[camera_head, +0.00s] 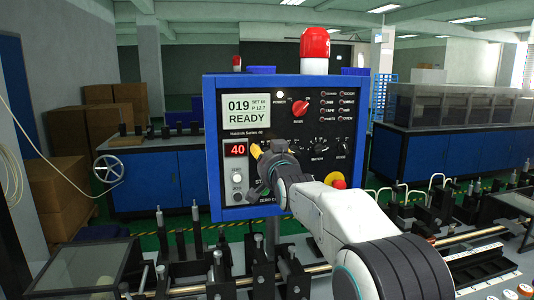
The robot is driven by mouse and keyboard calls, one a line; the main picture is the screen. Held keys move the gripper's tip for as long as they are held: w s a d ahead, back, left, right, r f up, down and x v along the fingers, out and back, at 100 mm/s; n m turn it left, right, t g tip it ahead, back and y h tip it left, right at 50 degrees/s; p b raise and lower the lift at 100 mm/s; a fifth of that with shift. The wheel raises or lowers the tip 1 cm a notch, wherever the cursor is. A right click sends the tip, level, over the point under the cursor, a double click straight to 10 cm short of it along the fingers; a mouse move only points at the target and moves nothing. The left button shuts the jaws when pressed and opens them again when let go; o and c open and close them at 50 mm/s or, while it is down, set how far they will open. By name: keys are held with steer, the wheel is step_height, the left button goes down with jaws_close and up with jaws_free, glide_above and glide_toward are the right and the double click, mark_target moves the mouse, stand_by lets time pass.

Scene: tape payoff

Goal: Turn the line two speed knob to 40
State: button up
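A blue-framed control panel (213,165) with a black face stands in the middle of the head view. A red digital readout (236,150) on its left side shows 40. A pale screen (246,112) above reads 019 and READY, with SET 60 in small print. My gripper (260,168), with yellow finger parts, is at the panel face just right of the red readout. It hides whatever lies behind it, so I cannot tell whether its fingers touch or hold a knob. The line two speed knob cannot be picked out by its label.
A red knob (300,108) and small black knobs (319,143) sit right of my gripper. A red-and-yellow button (335,181) is low on the right. A red beacon (315,44) tops the panel. Rails and metal fittings (265,262) fill the foreground.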

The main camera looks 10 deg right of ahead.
stand_by(0.3)
jaws_close()
stand_by(0.3)
steer(key=shift+f, duration=0.1)
